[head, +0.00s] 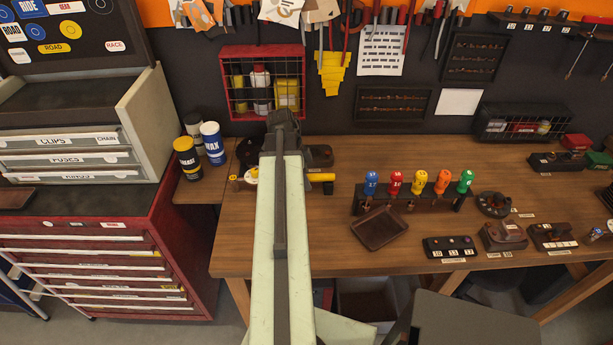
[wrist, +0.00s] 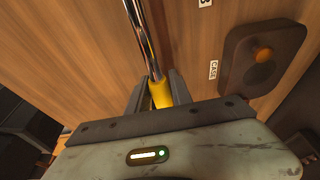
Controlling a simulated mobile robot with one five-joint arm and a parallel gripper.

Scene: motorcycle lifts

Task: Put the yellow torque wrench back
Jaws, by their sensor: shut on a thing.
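The yellow torque wrench shows in the wrist view as a yellow grip (wrist: 161,94) with a chrome shaft running up out of the picture. My gripper (wrist: 157,88) is shut on the yellow grip, one finger on each side. In the head view the yellow grip (head: 321,177) sticks out to the right of my arm, over the left part of the bench. My arm hides my gripper and the middle of the wrench there. I cannot tell how far the wrench is above the wood.
A dark pad (wrist: 262,57) with an orange knob and a "CASE" label lies beside the wrench. A rack of coloured drivers (head: 412,200) and a brown tray (head: 381,228) stand to the right. Cans (head: 212,143) stand left. A red wire basket (head: 263,83) hangs behind.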

